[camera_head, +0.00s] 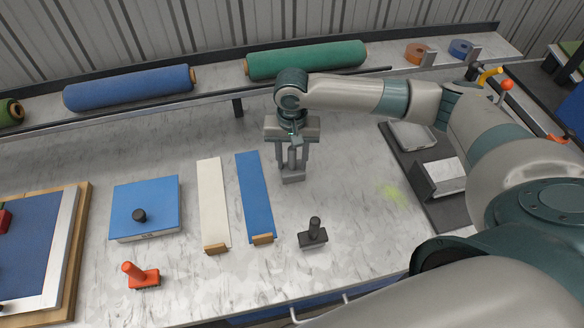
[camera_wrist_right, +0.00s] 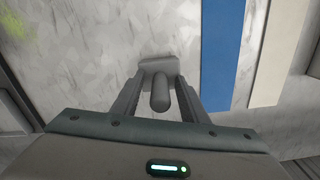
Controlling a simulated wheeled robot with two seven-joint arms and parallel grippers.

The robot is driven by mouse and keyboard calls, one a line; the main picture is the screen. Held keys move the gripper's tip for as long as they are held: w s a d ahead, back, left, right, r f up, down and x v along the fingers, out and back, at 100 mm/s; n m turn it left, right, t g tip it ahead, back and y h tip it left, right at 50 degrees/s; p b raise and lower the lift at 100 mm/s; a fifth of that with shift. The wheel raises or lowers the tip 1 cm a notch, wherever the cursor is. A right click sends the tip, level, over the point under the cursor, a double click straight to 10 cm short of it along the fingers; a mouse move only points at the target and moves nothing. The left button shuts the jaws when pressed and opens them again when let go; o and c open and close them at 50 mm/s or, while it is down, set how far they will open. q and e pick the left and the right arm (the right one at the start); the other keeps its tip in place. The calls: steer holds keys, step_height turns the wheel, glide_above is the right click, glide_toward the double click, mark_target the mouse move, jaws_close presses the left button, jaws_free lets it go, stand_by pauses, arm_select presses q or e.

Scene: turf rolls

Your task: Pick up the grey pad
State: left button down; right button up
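The grey pad (camera_head: 292,177) is a small light-grey block with an upright grey handle. It stands on the marbled table right of the blue strip. My right gripper (camera_head: 292,165) points down over it, with one finger on each side of the handle. In the right wrist view the pad (camera_wrist_right: 159,66) lies at the fingertips and its handle (camera_wrist_right: 160,93) stands between the fingers of the right gripper (camera_wrist_right: 159,78). Gaps show on both sides of the handle, so the gripper is open. My left gripper is not in view.
A dark pad with a handle (camera_head: 313,236) and an orange one (camera_head: 141,277) stand nearer the front. A blue strip (camera_head: 255,190), white strip (camera_head: 212,200) and blue block with a knob (camera_head: 160,200) lie left. Turf rolls (camera_head: 310,60) lie behind; a grey tray (camera_head: 410,137) is right.

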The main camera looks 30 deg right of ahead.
jaws_close()
steer(key=shift+r, duration=0.1)
steer(key=shift+r, duration=0.4)
steer(key=r+b, duration=0.2)
steer(key=r, duration=0.1)
steer(key=shift+d+r, duration=0.15)
steer(key=shift+d, duration=0.25)
steer(key=s+d+r+b, duration=0.2)
steer(key=d+r, duration=0.4)
steer(key=d, duration=0.4)
steer(key=shift+d+r+b, duration=0.4)
steer(key=shift+b, duration=0.1)
